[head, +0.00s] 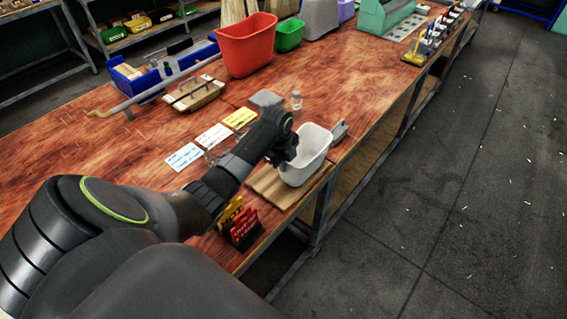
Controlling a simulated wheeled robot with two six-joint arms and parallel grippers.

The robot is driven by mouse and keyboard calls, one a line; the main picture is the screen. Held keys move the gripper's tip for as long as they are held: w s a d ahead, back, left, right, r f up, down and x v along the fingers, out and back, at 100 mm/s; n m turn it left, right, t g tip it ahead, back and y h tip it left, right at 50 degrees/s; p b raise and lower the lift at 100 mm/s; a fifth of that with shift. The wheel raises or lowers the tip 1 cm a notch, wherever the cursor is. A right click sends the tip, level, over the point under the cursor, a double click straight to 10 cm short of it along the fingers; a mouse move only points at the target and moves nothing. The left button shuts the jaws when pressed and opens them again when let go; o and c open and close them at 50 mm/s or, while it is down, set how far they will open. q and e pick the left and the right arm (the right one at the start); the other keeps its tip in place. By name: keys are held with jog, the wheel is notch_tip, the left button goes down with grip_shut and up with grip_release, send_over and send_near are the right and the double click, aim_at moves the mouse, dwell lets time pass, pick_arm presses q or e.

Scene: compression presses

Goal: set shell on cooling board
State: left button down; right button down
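The shell (311,150) is a white, open-topped tub at the front edge of the workbench. It is over the right part of a light wooden board (267,186), which I take as the cooling board. Its base appears at the board's surface, but I cannot tell whether it rests fully there. My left gripper (285,152) is at the shell's left wall, by the rim. Its fingers are dark and mostly hidden, so their grip on the wall is unclear. My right gripper is not in view.
Yellow and red "HOT" signs (243,228) stand left of the board. Label cards (214,136) lie behind my arm. A small clear bottle (296,100) and a grey metal piece (339,131) are near the shell. A red bin (246,45) stands farther back. Open floor lies right.

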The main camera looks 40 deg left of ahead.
pick_arm(q)
jog(key=c, duration=1.6)
grip_release()
jog(key=r+b, duration=0.1)
jog(key=r, duration=0.3)
jog(key=s+r, duration=0.1)
jog(key=r, duration=0.3)
jog(key=r+b, duration=0.1)
jog(key=r, duration=0.3)
jog(key=shift+s+r+b, duration=0.1)
jog(key=shift+s+b, duration=0.15)
jog(key=shift+b, duration=0.1)
